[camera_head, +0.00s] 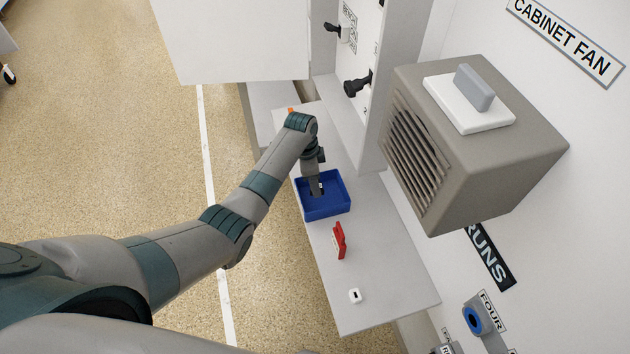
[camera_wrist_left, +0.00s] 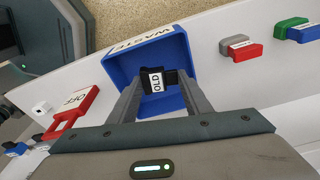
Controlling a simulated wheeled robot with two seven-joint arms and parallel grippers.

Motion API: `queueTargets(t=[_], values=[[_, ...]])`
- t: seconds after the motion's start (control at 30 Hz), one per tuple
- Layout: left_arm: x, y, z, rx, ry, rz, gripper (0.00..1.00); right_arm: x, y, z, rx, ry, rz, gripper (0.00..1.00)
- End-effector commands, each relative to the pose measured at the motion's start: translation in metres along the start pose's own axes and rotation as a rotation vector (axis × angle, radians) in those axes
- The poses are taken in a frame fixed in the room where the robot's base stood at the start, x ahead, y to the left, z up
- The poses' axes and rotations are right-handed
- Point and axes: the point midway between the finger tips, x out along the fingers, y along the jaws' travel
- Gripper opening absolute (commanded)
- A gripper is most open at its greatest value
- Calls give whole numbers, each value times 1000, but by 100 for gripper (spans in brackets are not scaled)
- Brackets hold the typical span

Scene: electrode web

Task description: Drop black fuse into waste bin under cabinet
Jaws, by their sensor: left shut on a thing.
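The black fuse (camera_wrist_left: 157,80), with a white label reading OLD, is between the two fingers of my left gripper (camera_wrist_left: 159,84) in the left wrist view. The fingers are shut on it. Behind it is the open blue waste bin (camera_wrist_left: 120,68), with a WASTE label on its rim. In the head view the blue bin (camera_head: 325,208) sits on a light grey shelf, and my left gripper (camera_head: 315,188) points down into its opening. The fuse's exact height above the bin floor is hard to tell. My right gripper is out of view.
A red OFF tag (camera_head: 339,240) and a small white block (camera_head: 355,296) are on the shelf (camera_head: 390,270) nearer than the bin. Red, green and blue pieces (camera_wrist_left: 241,50) lie beyond the bin in the wrist view. A vented fan box (camera_head: 480,140) juts out at right.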

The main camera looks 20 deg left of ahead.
Motion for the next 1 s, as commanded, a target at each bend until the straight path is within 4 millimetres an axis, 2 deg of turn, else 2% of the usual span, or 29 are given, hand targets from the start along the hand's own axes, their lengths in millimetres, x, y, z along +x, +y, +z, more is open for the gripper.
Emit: queueTargets(t=[0.03, 0.07, 0.13, 0.17, 0.47, 0.67, 0.87, 1.0], values=[[0, 0, 0, 0, 0, 0, 20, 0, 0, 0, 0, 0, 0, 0], [0, 0, 0, 0, 0, 0, 47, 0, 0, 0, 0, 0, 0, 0], [0, 0, 0, 0, 0, 0, 64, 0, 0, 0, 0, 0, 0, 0], [0, 0, 0, 0, 0, 0, 66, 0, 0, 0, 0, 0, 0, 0], [0, 0, 0, 0, 0, 0, 66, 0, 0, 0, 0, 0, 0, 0], [-7, -1, 0, 0, 0, -1, 66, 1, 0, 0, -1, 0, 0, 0], [-27, -1, 1, 1, 0, -3, 66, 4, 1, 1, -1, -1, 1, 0], [-51, -2, 0, 2, 2, -5, 66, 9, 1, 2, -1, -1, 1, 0]])
